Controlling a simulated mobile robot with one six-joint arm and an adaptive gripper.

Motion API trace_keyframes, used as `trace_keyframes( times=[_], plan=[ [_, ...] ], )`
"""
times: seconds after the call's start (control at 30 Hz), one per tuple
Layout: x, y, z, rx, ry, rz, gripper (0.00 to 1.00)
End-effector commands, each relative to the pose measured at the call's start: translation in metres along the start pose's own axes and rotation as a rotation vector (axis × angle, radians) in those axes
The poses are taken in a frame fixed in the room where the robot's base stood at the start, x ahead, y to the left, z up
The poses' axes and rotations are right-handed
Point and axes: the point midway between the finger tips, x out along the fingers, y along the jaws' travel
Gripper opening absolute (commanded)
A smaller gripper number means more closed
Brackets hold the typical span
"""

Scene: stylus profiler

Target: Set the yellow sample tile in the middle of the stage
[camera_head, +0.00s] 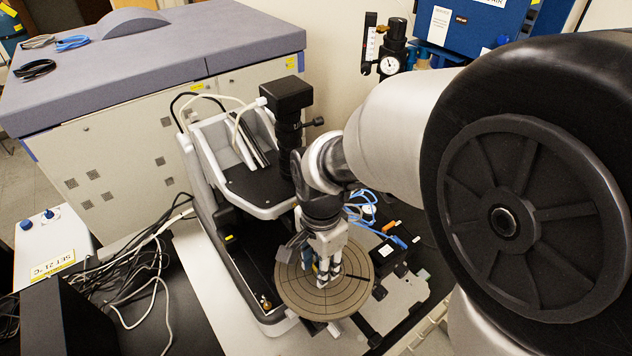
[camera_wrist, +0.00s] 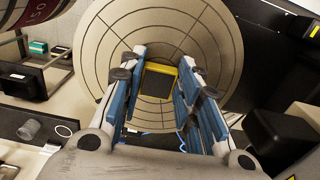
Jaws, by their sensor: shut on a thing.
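The stage is a round tan disc (camera_head: 345,302) with dark rings and radial lines; it also fills the upper middle of the wrist view (camera_wrist: 222,45). My gripper (camera_head: 323,278) points down over the stage, near its middle. In the wrist view my gripper (camera_wrist: 158,76) is shut on the yellow sample tile (camera_wrist: 160,68), which shows a yellow edge and a dark face between the blue-padded fingers. The tile is hidden behind the fingers in the head view. I cannot tell whether the tile touches the stage or is just above it.
The profiler's black camera column (camera_head: 288,110) stands behind the stage, close to my arm. A black box (camera_head: 388,258) sits right of the stage. Loose cables (camera_head: 150,262) lie at the left. A pressure gauge (camera_head: 390,64) is on the wall behind.

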Motion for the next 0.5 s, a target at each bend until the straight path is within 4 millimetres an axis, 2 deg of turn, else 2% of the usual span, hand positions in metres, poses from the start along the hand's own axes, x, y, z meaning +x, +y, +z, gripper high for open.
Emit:
trace_keyframes(
  times=[0.1,0.13,0.4,0.5],
  plan=[
    [0.0041,-0.0001,0.0000,0.000,0.000,0.000,0.00],
    [0.0036,0.0000,0.0000,0.000,0.000,0.000,0.32],
    [0.0027,-0.0001,0.0000,0.000,0.000,0.000,0.50],
    [0.0026,-0.0001,0.0000,0.000,0.000,0.000,0.51]
  ],
)
